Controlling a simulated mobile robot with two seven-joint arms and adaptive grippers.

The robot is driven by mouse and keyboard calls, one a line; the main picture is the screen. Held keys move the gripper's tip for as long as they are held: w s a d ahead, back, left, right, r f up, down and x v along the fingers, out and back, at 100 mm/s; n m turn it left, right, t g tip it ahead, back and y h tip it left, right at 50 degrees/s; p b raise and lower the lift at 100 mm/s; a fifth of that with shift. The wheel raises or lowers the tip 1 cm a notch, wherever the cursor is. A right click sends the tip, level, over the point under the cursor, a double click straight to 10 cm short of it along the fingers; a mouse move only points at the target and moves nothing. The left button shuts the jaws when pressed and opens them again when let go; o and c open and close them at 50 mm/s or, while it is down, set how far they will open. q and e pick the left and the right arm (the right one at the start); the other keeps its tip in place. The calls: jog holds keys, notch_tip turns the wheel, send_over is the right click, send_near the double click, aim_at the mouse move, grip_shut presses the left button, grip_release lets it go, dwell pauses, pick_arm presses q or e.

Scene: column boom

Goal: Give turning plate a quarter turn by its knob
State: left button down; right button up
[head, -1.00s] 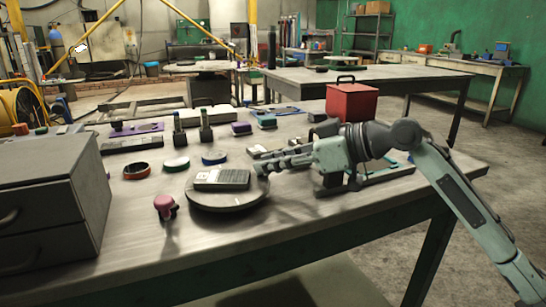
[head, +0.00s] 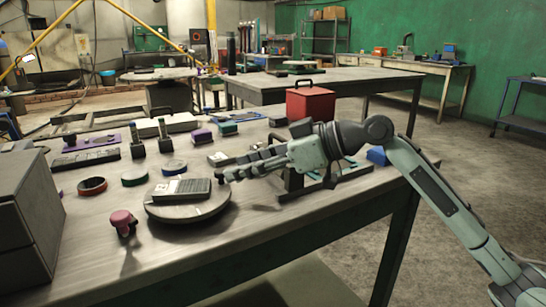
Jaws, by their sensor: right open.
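The round grey turning plate (head: 190,212) lies near the front of the workbench. A flat grey device with a keypad-like top (head: 190,189) rests on it. A small dark rounded piece (head: 222,174) at the plate's right rear edge looks like its knob, partly hidden by my fingers. My right gripper (head: 229,168) is open and reaches in from the right, its fingertips close to this piece. I cannot tell whether they touch it. My left gripper is not in view.
A pink-topped object (head: 122,221) stands left of the plate. A grey drawer cabinet (head: 30,220) is at the left. Rings and discs lie behind the plate. A red box (head: 310,104) stands behind my right arm. The bench front right is clear.

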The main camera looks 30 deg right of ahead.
jog(key=v, duration=0.9)
jog(key=shift+s, duration=0.15)
